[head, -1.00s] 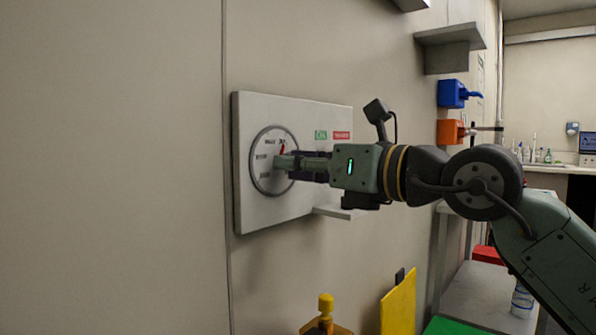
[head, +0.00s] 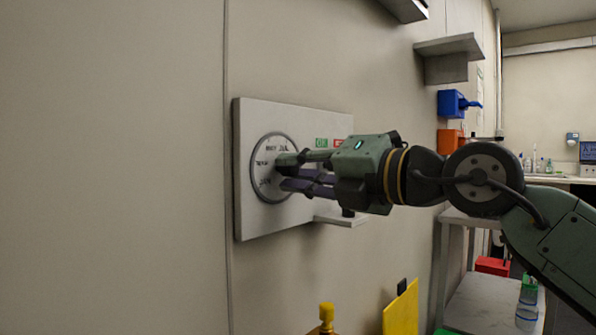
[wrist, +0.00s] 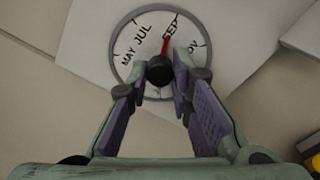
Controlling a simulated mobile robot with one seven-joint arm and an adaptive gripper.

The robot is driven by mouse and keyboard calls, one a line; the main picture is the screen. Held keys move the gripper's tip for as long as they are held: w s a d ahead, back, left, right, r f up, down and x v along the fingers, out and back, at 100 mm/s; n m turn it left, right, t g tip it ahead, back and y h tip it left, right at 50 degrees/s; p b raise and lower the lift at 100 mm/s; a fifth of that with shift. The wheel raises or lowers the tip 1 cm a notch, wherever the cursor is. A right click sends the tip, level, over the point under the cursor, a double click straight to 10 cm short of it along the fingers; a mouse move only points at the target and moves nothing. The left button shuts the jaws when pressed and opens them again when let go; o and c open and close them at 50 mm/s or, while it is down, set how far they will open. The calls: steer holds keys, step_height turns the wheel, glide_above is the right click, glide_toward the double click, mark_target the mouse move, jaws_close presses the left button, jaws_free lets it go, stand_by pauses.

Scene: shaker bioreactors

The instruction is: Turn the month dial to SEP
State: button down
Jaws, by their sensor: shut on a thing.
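The month dial (head: 265,190) is a round, grey-rimmed face on a pale wall panel (head: 250,222). In the wrist view the dial (wrist: 130,88) shows MAY, JUL, SEP and a partly hidden NOV. Its dark knob (wrist: 159,71) carries a red pointer (wrist: 166,47), which points up and slightly right, at or just beside the SEP mark. My gripper (head: 290,172) reaches the dial from the right, with its fingers shut around the knob. The wrist view shows the gripper (wrist: 157,88) with a finger on each side of the knob. The lower part of the dial is hidden.
A green OK label (head: 321,142) and a partly hidden red label sit on the panel. A small ledge (head: 340,220) juts out below my gripper. Blue (head: 454,102) and orange (head: 450,138) holders and a grey shelf (head: 447,46) are on the wall to the right.

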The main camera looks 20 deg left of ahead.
steer(key=shift+m, duration=0.4)
steer(key=c, duration=1.4)
jaws_free()
steer(key=shift+c, duration=0.2)
steer(key=v, duration=1.2)
